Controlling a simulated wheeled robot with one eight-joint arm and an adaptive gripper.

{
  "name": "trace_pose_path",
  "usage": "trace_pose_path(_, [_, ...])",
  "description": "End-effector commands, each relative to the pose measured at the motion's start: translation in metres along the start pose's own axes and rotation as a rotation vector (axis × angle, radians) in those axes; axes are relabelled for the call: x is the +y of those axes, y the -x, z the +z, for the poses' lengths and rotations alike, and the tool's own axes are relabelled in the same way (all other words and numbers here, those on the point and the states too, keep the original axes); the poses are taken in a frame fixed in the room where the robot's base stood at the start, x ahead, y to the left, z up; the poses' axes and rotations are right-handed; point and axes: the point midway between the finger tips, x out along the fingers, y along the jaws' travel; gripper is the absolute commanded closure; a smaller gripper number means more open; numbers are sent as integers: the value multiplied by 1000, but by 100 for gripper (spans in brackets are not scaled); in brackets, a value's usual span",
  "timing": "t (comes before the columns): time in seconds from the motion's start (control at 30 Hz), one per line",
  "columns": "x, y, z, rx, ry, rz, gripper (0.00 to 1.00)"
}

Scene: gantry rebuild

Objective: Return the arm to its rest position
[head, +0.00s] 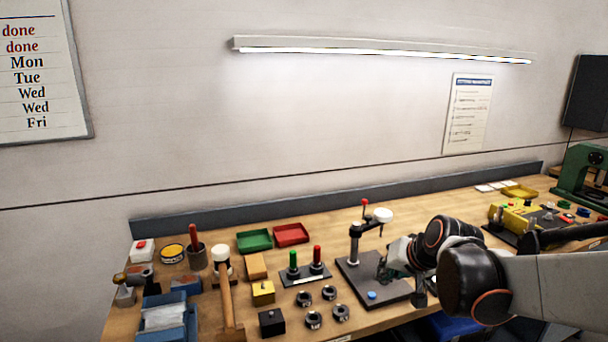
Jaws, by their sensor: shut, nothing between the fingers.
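My arm (470,272) reaches in from the right side of the head view, over the right half of the workbench. My gripper (385,270) is at its left end, above the dark base plate (365,292) of a small stand with a white knob. It is shut with nothing held. The fingertips are small and dark against the plate, and I cannot tell how far above it they are.
The stand's post (354,247) rises just left of my gripper. Black rings (312,319), a rack with green and red handles (305,273), and a mallet (226,292) stand further left. A yellow device (515,217) and a green press (582,180) are at the right.

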Motion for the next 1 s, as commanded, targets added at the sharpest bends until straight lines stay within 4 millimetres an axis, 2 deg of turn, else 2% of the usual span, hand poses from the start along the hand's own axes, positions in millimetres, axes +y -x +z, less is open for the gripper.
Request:
trace_pose_path(0.03, [-2, 16, 10, -3, 20, 13, 100])
trace_pose_path(0.2, [-5, 58, 41, -12, 85, 56, 100])
trace_pose_path(0.5, [4, 120, 104, -26, 198, 135, 100])
trace_pose_path(0.8, [23, 157, 161, -35, 297, 203, 100])
trace_pose_path(0.9, [27, 162, 171, -36, 314, 215, 100])
trace_pose_path(1.0, [28, 162, 173, -36, 318, 218, 100])
